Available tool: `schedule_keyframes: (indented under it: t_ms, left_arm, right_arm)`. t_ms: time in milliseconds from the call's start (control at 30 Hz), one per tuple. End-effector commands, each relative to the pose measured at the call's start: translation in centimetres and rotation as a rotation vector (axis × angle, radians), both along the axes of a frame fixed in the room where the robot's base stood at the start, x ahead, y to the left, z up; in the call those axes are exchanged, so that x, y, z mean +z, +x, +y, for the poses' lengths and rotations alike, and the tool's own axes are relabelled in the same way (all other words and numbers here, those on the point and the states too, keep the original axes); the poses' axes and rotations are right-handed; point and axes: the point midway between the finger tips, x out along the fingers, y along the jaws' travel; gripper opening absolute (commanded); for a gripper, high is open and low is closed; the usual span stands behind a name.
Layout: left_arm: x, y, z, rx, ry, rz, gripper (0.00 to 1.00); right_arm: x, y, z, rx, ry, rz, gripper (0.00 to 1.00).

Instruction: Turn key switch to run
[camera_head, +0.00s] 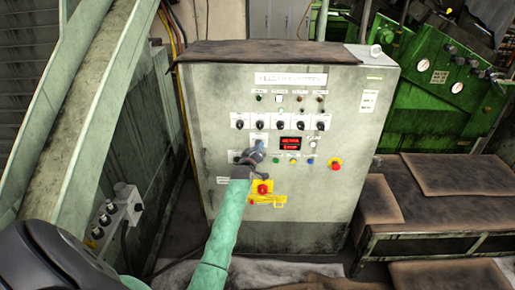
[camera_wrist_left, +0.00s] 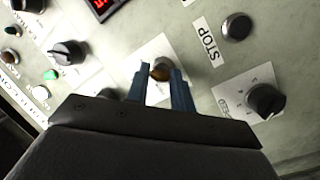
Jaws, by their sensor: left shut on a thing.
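The key switch (camera_wrist_left: 160,70) shows in the left wrist view as a small brown-copper knob on a pale square plate on the panel. The blue fingers of my left gripper (camera_wrist_left: 162,80) stand on either side of it and are shut on it. In the head view my left gripper (camera_head: 255,154) is against the front of the grey control cabinet (camera_head: 225,105), left of the red display. There the gripper hides the key switch. The key's position marks are too small to read. My right gripper is in neither view.
A black rotary knob (camera_wrist_left: 265,100) and a black button (camera_wrist_left: 237,26) by a STOP label sit close to the fingers. A red display (camera_head: 290,143) and a red button (camera_head: 335,164) are further right. Green machinery (camera_head: 430,85) stands right of the cabinet.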

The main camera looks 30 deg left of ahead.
Motion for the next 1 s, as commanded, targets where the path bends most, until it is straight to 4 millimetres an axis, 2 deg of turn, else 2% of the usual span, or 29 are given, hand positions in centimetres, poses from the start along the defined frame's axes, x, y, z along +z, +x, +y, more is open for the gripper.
schedule_keyframes:
  t_ms: [200, 467, 500, 600, 867, 1000]
  left_arm:
    - [-0.09, 0.01, -0.08, -0.001, 0.010, 0.008, 0.01]
    - [-0.11, 0.00, -0.08, -0.001, 0.009, 0.008, 0.01]
    - [-0.11, 0.00, -0.08, -0.001, 0.009, 0.008, 0.29]
    - [-0.09, 0.01, -0.06, -0.001, 0.009, 0.008, 0.45]
    - [-0.06, -0.04, -0.05, -0.001, 0.010, 0.006, 0.45]
    - [-0.31, -0.82, -0.26, -0.001, 0.010, 0.006, 0.45]
  right_arm:
    - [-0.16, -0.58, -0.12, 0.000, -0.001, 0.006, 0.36]
    - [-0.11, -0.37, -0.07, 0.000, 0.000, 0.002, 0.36]
    - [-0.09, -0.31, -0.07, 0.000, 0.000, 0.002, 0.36]
    - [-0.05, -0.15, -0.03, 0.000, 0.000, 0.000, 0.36]
    - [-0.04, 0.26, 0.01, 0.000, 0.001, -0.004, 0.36]
    - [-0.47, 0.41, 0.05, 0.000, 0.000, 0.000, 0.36]
